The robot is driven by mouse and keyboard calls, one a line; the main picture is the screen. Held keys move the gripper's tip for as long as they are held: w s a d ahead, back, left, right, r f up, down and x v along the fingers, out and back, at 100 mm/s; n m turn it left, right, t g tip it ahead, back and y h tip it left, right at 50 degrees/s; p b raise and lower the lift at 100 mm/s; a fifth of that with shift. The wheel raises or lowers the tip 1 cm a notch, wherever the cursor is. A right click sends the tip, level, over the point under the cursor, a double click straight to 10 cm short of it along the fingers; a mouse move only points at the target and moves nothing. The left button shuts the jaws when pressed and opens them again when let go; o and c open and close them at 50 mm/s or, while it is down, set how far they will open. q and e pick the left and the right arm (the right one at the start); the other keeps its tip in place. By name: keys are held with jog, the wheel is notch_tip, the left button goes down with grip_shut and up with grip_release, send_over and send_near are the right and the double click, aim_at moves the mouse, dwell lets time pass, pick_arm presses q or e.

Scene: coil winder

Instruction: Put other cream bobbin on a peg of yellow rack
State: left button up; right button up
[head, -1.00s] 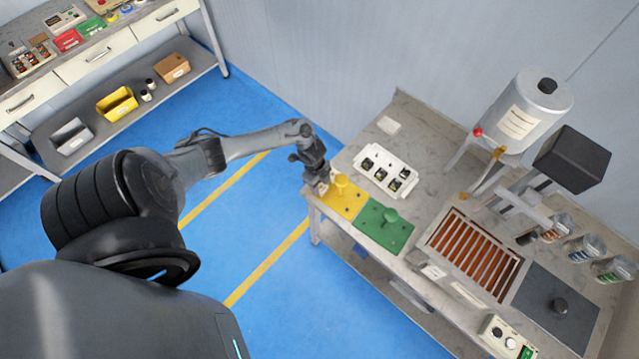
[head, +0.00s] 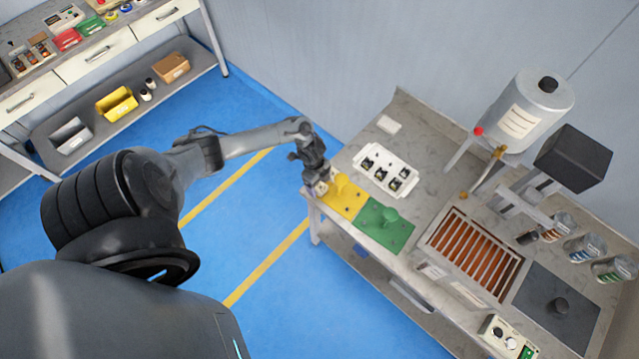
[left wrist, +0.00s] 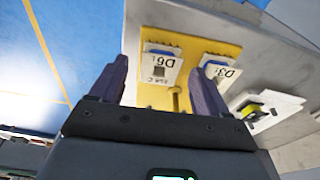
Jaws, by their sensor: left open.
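The yellow rack (head: 345,203) lies at the near left corner of the right-hand bench; it also shows in the left wrist view (left wrist: 207,45). There, a cream square-flanged bobbin (left wrist: 160,64) labelled D6 and another cream bobbin (left wrist: 218,68) labelled D3 sit on the rack. A bare yellow peg (left wrist: 175,98) stands closer to the wrist. My left gripper (head: 320,188) is over the rack's left end. Its open fingers (left wrist: 158,68) are either side of the D6 bobbin, with the right finger close to D3. I cannot tell whether they touch. My right gripper is not in view.
A green rack (head: 385,232) with a peg adjoins the yellow one. A white tray (head: 410,170) with several dark-and-yellow parts lies behind. A slatted unit (head: 475,255) and a silver tank (head: 530,110) stand to the right. Blue floor is clear between benches.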

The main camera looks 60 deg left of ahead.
pick_arm(q)
notch_tip(320, 180, up, 10)
jog(key=a+p, duration=0.1)
jog(key=shift+s+a+f, duration=0.2)
jog(key=shift+s+f, duration=0.05)
jog(key=shift+s, duration=0.05)
